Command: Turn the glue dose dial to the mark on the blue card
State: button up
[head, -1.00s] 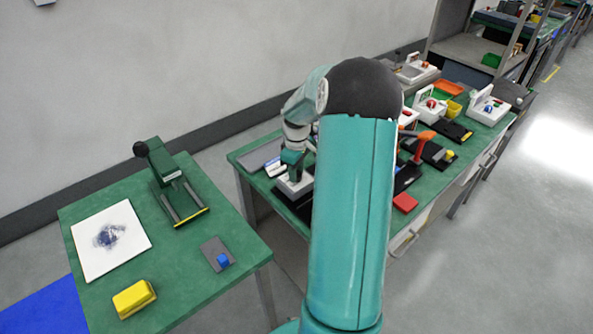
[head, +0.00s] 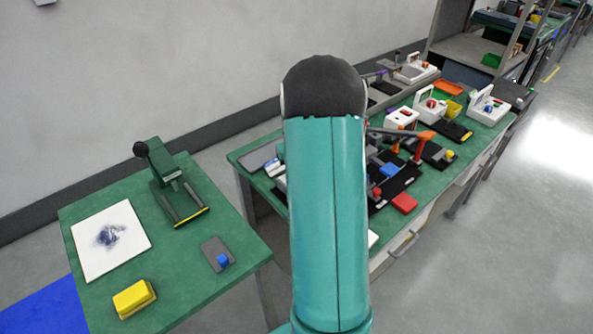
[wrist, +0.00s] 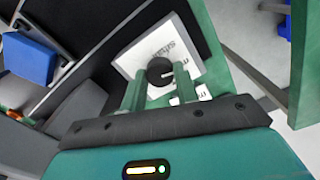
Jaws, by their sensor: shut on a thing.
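The dial (wrist: 160,71) is a round black knob with a white pointer line, set on a white unit (wrist: 187,40) with dark lettering, in the wrist view. My gripper (wrist: 158,84) has its two green fingers on either side of the knob and is shut on it. The pointer points toward the right of the wrist picture. In the head view my arm hides the gripper and the dial. I cannot make out the blue card in either view.
A blue block (wrist: 30,58) stands at the left of the wrist view, beside dark mats. On the green bench are a red block (head: 404,203), an orange-handled tool (head: 418,137) and several white units. The left table holds a green press (head: 172,183) and yellow block (head: 134,299).

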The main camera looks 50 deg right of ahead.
jog(key=shift+m, duration=0.6)
jog(key=o, duration=1)
notch_tip(320, 180, up, 14)
jog(key=shift+f, duration=0.1)
